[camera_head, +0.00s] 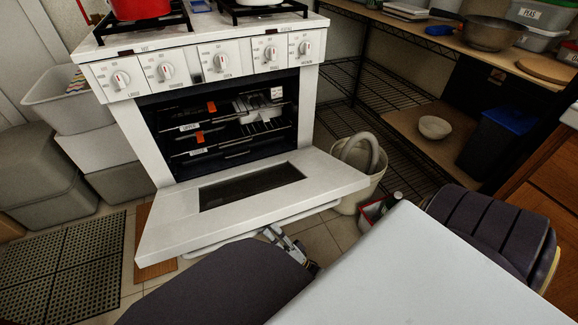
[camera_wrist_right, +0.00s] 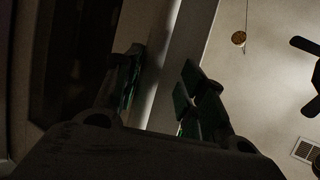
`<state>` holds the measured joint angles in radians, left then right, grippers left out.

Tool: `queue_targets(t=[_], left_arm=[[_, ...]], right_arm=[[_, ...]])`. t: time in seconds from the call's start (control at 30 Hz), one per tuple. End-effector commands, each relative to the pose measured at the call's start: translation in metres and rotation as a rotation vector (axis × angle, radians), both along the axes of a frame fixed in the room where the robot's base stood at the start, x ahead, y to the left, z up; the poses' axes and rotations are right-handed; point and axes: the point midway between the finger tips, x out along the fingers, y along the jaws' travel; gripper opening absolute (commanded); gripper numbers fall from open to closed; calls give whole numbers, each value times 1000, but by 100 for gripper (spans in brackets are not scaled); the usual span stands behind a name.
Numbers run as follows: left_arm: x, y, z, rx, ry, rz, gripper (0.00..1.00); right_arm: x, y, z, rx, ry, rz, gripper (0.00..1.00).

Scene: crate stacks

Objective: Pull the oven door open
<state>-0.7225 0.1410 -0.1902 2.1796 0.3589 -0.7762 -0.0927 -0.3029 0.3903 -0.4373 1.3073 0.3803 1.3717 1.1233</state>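The white oven door (camera_head: 325,177) is folded far down from the oven (camera_head: 220,75), with the dark cavity and its racks exposed. Its dark window (camera_head: 250,187) faces up. A pale bar (camera_head: 215,237), apparently the handle, shows under the door's front edge. My right gripper (camera_head: 272,233) is below that edge near the bar, partly hidden by the door. In the right wrist view its green-padded fingers (camera_wrist_right: 160,88) stand apart, with a pale strip (camera_wrist_right: 158,70) beside and behind them; I cannot tell if they touch it. My left gripper is not in view.
A pale bucket (camera_head: 360,185) stands right of the door. Grey bins (camera_head: 95,145) are stacked at the left. A wire rack (camera_head: 350,95) and a wooden shelf (camera_head: 460,150) line the right. A dark floor mat (camera_head: 60,260) lies at the lower left.

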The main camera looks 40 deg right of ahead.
Motion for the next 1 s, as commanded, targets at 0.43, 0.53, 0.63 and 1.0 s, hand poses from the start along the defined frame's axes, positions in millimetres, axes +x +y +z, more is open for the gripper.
queue_targets(t=[0.43,0.53,0.63,1.0], left_arm=[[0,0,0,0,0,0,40],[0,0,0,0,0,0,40],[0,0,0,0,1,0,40],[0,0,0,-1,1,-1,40]], right_arm=[[-5,-6,-17,-1,1,-1,41],[-7,-7,-21,-1,1,-1,41],[-8,-9,-25,-1,2,-1,41],[-13,-13,-39,1,1,-1,41]])
